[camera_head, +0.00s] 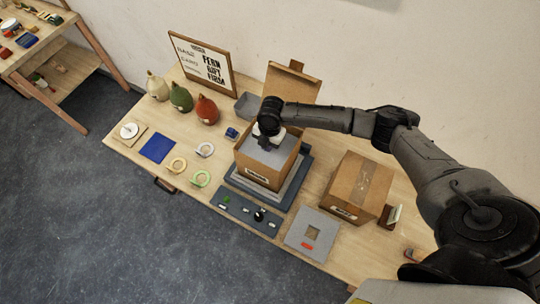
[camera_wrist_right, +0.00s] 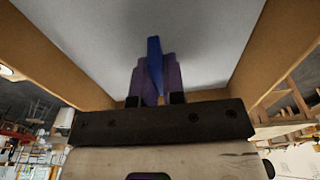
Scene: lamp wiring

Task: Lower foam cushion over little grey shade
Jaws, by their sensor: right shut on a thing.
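The open cardboard box (camera_head: 262,172) stands on a grey stepped platform (camera_head: 292,187) at the middle of the table. A flat grey foam cushion (camera_head: 275,157) lies within the box walls. My right gripper (camera_head: 265,143) points down into the box over the cushion. In the right wrist view the gripper (camera_wrist_right: 155,85) is shut on a narrow blue piece (camera_wrist_right: 154,62), which looks like a tab of the cushion; the grey cushion face (camera_wrist_right: 225,35) fills the space between the cardboard walls. The little grey shade is not seen; anything under the cushion is hidden. My left gripper is out of view.
A raised box flap (camera_head: 292,84) stands behind. A closed carton (camera_head: 358,187) is to the right. In front lie a dark panel (camera_head: 240,207) and a grey square with a hole (camera_head: 300,240). Colored vessels (camera_head: 206,110), rings (camera_head: 201,179) and a blue mat (camera_head: 157,148) are left.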

